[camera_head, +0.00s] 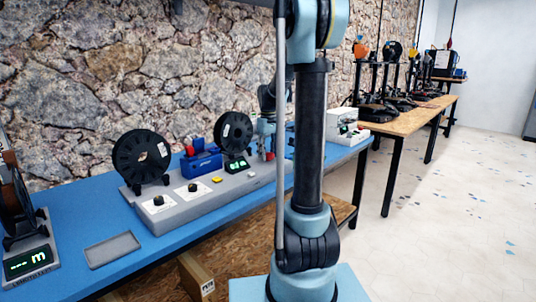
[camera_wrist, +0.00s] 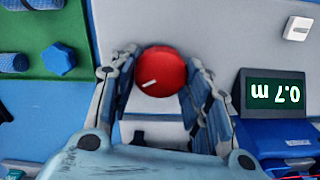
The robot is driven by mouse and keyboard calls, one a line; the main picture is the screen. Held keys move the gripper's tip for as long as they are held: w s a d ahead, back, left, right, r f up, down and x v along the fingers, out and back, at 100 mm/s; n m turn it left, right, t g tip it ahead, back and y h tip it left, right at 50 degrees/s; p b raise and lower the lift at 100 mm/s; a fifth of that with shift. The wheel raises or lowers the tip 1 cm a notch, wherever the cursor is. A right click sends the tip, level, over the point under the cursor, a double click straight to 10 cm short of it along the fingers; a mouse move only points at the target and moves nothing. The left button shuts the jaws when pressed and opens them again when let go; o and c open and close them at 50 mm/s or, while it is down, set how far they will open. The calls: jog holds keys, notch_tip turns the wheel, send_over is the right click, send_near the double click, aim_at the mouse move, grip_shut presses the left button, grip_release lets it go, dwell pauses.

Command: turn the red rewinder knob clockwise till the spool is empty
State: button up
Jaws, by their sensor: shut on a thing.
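The red knob (camera_wrist: 160,72) is round, with a short white mark pointing to the lower left in the wrist view. My gripper (camera_wrist: 162,68) is shut on it, one finger on each side. A green-lit display (camera_wrist: 277,94) right of the knob reads 0.7 m, upside down in this view. In the head view the gripper is mostly hidden behind my arm, at the right end of a grey rewinder base (camera_head: 205,198). Two black spools stand on that base, a larger left one (camera_head: 141,158) and a smaller right one (camera_head: 234,132). How much filament they hold is too small to tell.
A blue unit (camera_head: 201,161) sits between the spools. A grey tray (camera_head: 112,250) and another spool stand with a display (camera_head: 28,262) are on the blue bench at left. A white box (camera_head: 345,125) stands beyond my arm. The floor at right is clear.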

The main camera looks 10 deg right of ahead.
aim_at(268, 153)
jog(key=m, duration=0.4)
jog(key=shift+w+d+m, duration=0.1)
jog(key=shift+m, duration=2.1)
jog(key=o, duration=1.1)
jog(key=shift+c, duration=0.2)
jog(key=shift+r, duration=0.1)
notch_tip(268, 153, up, 12)
